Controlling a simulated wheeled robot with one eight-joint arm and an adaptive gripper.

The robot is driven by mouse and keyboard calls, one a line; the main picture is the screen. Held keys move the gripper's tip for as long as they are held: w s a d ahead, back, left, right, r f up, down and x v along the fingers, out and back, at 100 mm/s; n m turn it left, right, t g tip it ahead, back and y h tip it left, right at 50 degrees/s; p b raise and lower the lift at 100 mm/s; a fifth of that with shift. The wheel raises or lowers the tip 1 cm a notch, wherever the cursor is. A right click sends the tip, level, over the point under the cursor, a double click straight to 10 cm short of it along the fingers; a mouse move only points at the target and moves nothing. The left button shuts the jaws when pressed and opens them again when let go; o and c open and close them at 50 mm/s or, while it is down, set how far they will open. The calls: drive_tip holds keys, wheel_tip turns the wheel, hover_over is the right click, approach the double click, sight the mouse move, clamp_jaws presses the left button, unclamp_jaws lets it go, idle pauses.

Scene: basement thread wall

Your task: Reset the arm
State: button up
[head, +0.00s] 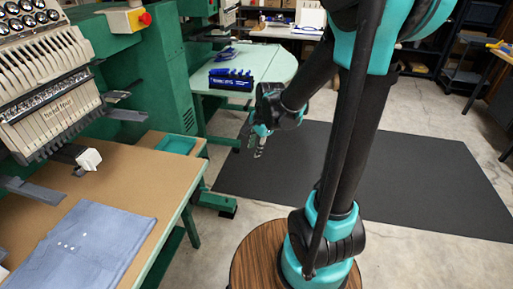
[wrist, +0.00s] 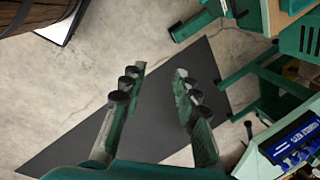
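My gripper (head: 258,146) hangs in the air above the dark floor mat (head: 400,180) in the head view, to the right of the green machine stand. In the wrist view my gripper (wrist: 160,85) has its two fingers well apart, with only the floor and the dark mat (wrist: 90,140) between and below them. It is open and holds nothing. My arm reaches down from the upper right of the head view and partly covers the mat.
An embroidery machine (head: 45,80) stands at the left above a wooden table (head: 150,175) with blue cloth (head: 85,245). A pale green table (head: 270,62) behind holds a blue box (head: 231,80). Shelves line the back. A round wooden top (head: 255,262) is at the front. The mat is clear.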

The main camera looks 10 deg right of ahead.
drive_tip(key=shift+s+d, duration=0.1)
drive_tip(key=shift+s, duration=0.05)
drive_tip(key=shift+s, duration=0.1)
idle(0.3)
drive_tip(key=s+d+f+n+t+h, duration=0.1)
drive_tip(key=s+d+n, duration=0.8)
drive_tip(key=s+n, duration=0.4)
drive_tip(key=shift+s+d+f+t+h, duration=0.3)
drive_tip(key=shift+s+d+t+h, duration=0.05)
drive_tip(key=shift+d+t+h, duration=0.05)
